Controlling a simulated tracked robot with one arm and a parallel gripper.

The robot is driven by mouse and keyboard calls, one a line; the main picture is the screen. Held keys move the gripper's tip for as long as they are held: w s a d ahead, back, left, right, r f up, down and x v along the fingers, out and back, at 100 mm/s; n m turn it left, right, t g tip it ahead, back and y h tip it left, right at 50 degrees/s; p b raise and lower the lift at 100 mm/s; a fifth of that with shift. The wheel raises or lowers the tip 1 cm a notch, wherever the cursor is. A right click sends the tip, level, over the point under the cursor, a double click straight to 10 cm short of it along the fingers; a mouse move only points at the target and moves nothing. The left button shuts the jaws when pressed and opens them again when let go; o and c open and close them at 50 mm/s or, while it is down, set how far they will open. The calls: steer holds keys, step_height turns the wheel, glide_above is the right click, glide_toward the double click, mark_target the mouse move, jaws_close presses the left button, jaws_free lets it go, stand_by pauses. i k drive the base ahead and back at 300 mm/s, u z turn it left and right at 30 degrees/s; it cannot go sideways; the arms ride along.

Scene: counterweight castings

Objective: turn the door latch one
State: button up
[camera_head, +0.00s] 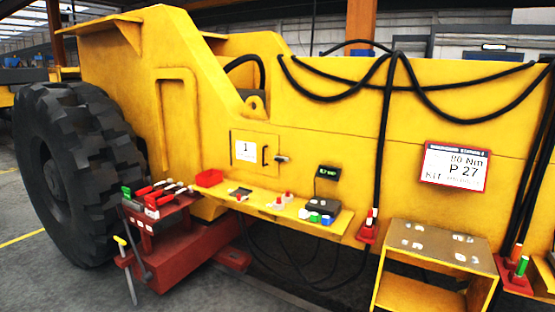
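A small yellow door (255,165) is set in the side of a large yellow machine body. It looks shut. A white label reading "1" (246,149) is on it. A dark upright handle (265,155) is at the door's right part. A small dark latch-like piece (281,158) is at its right edge and points sideways. My gripper is not in view, and the door is some distance ahead of the camera.
Below the door, a yellow shelf (335,229) holds a red tray (209,178) and small parts. A red tool stand (160,222) and a big black tyre (75,170) are left. Black cables (385,130) hang right, above a yellow cabinet (420,293). Grey floor at front left is clear.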

mark_target(278, 158)
steer(key=u, duration=0.25)
steer(key=i, duration=3.35)
steer(key=z, duration=0.25)
